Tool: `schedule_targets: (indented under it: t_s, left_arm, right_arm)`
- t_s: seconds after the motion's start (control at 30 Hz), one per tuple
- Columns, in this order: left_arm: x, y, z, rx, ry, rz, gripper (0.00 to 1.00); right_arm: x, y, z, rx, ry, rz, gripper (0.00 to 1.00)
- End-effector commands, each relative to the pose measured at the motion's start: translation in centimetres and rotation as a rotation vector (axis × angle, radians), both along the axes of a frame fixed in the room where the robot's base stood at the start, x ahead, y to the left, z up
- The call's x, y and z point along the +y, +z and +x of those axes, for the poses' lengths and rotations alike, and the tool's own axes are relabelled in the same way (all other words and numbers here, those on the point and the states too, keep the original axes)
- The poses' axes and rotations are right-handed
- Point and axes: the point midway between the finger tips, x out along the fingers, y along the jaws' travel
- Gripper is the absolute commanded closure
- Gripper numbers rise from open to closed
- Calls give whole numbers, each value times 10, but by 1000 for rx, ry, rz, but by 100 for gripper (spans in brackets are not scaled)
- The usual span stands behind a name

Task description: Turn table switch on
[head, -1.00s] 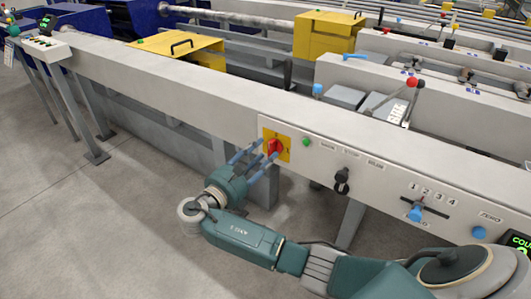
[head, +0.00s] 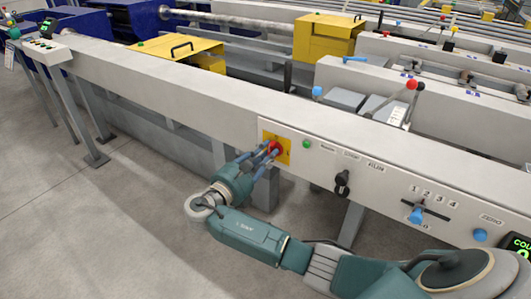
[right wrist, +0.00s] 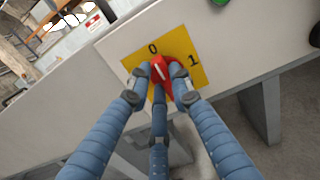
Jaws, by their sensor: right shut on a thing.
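The table switch is a red rotary knob (head: 276,147) on a yellow plate (head: 267,136) on the front of the grey table rail. In the right wrist view the knob (right wrist: 160,68) shows between my fingers, and the yellow plate (right wrist: 198,76) carries a "0" above and a "1" to the right. The knob's white mark points roughly toward the "0". My right gripper (head: 268,153) is shut on the knob, with blue fingers on either side and one below; it also shows in the right wrist view (right wrist: 161,90). My left gripper is not in view.
Right of the switch, the rail carries a green button (head: 306,144), a black selector (head: 342,183), a blue-handled slider (head: 416,214) and a blue button (head: 480,235). Yellow covers (head: 325,38) stand behind. Floor in front at left is clear.

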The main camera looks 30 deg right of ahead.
Motion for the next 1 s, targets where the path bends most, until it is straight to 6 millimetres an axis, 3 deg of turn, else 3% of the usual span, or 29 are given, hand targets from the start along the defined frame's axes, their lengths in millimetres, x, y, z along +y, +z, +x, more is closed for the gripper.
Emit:
schedule_targets:
  t_s: [0.07, 0.6, 0.8, 1.0]
  left_arm:
    - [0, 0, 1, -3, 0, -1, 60]
    - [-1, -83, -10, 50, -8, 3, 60]
    - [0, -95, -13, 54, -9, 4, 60]
    - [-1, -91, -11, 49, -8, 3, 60]
  right_arm:
    - [0, 0, -1, -14, 0, 8, 100]
    - [-1, 1, -6, -377, -2, 161, 100]
    - [-2, 0, -8, -553, -2, 233, 100]
    - [-3, -3, -10, -728, -2, 306, 100]
